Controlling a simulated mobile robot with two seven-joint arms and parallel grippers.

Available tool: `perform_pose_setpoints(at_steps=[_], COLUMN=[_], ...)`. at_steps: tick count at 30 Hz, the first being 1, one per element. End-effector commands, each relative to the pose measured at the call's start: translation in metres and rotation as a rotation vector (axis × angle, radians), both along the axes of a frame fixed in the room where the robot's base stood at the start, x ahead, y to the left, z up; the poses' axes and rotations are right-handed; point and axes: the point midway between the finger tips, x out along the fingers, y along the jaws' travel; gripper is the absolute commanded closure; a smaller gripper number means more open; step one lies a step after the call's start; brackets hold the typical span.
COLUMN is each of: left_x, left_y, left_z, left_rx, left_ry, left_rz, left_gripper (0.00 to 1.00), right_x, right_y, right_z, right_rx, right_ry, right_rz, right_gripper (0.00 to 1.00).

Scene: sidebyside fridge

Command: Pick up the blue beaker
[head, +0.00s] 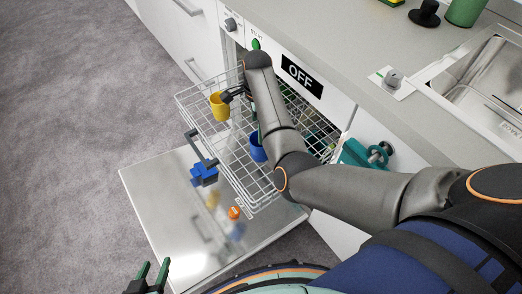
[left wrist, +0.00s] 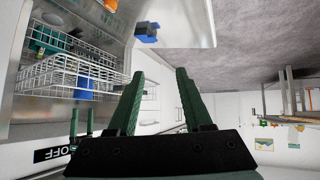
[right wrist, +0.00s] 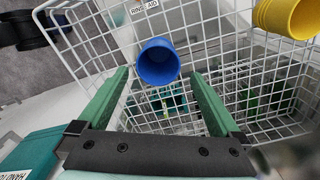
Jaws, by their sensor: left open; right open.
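The blue beaker (head: 257,147) stands in the white wire dishwasher rack (head: 190,115), partly hidden behind my right arm in the head view. In the right wrist view the blue beaker (right wrist: 158,64) shows its open mouth, framed between the spread green fingertips of my right gripper (right wrist: 161,73). In the left wrist view the right gripper (left wrist: 81,112) is just off the rim side of the blue beaker (left wrist: 83,87), not closed on it. My left gripper (head: 153,266) is open and empty at the lower left of the head view, away from the rack.
A yellow cup (head: 220,105) stands in the rack. A blue object (head: 204,175) and an orange object (head: 234,212) are on the lowered dishwasher door (head: 165,200). The counter (head: 345,30) with a sink (head: 490,85) borders the rack. Grey floor (head: 70,120) is free at left.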

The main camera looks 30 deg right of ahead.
Motion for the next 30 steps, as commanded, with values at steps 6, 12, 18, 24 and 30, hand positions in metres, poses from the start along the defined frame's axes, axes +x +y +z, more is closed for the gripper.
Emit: perform_pose_setpoints(at_steps=[6, 12, 18, 24, 30], left_x=[0.017, 0.033, 0.039, 0.057, 0.070], left_y=[0.006, 0.006, 0.006, 0.006, 0.005], left_z=[0.018, 0.039, 0.049, 0.084, 0.125], left_rx=[0.009, 0.008, 0.008, 0.007, 0.004], left_ry=[-0.122, -0.224, -0.270, -0.425, -0.601], left_rz=[-0.002, -0.006, -0.008, -0.017, -0.030], left_gripper=[0.50, 0.50, 0.50, 0.50, 0.50], right_x=[0.000, 0.000, -0.001, -0.003, -0.004], right_y=[-0.001, -0.002, -0.002, -0.005, -0.006], right_z=[-0.036, -0.046, -0.051, -0.067, -0.083], right_rx=[-0.002, -0.002, -0.003, -0.003, -0.003], right_ry=[-0.001, -0.003, -0.002, -0.002, -0.002], right_rz=[0.001, 0.001, 0.001, 0.001, 0.002], right_gripper=[0.00, 0.00, 0.00, 0.00, 0.00])
